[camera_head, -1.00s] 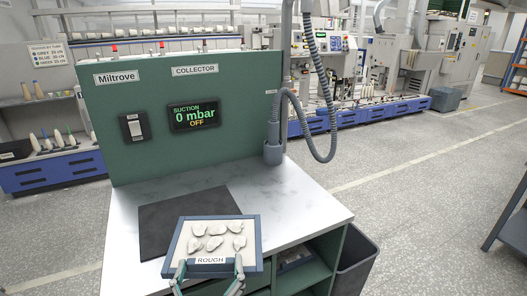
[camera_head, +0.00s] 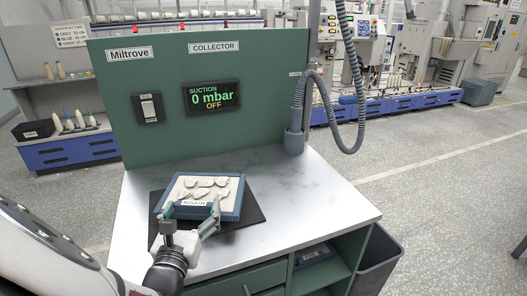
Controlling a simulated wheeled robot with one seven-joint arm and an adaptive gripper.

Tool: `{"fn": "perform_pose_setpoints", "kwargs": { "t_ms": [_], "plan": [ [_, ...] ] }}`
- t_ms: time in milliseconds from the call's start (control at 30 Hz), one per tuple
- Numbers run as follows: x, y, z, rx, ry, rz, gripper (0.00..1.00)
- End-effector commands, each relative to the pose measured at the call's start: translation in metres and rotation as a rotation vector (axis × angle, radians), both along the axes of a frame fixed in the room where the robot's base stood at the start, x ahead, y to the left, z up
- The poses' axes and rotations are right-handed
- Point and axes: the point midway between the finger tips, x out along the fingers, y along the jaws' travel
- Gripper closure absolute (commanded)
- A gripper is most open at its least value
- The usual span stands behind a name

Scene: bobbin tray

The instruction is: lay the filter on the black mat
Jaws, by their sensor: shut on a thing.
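The filter (camera_head: 228,211) is a flat panel with a blue-grey frame and a pale face carrying several grey lint clumps. A label on its near edge reads ROUGH, partly covered by my gripper. The filter is over the black mat (camera_head: 250,216) on the marble-look top; I cannot tell if it touches the mat. The mat shows along the right and near sides. My gripper (camera_head: 194,216) is shut on the filter's near edge, with a finger on either side of the label.
The green collector panel (camera_head: 240,125) stands behind, with a switch (camera_head: 149,107) and a display (camera_head: 212,98) reading 0 mbar, OFF. A grey hose (camera_head: 296,120) rises at the back right. The worktop (camera_head: 320,200) is clear to the right. A dark bin (camera_head: 372,262) stands beside the cabinet.

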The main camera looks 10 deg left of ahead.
Motion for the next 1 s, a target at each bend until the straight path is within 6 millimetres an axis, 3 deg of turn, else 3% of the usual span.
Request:
{"fn": "perform_pose_setpoints", "kwargs": {
  "t_ms": [267, 533, 933, 967, 1000],
  "plan": [
    [0.012, 0.015, -0.002, 0.001, -0.002, 0.001, 0.51],
    [0.011, 0.013, -0.037, -0.002, -0.001, 0.000, 0.51],
    [0.010, 0.013, -0.040, 0.000, 0.000, 0.000, 0.51],
    [0.010, 0.013, -0.040, -0.001, 0.001, 0.001, 0.13],
    [0.010, 0.013, -0.040, -0.001, 0.001, 0.001, 0.04]
  ]
}}
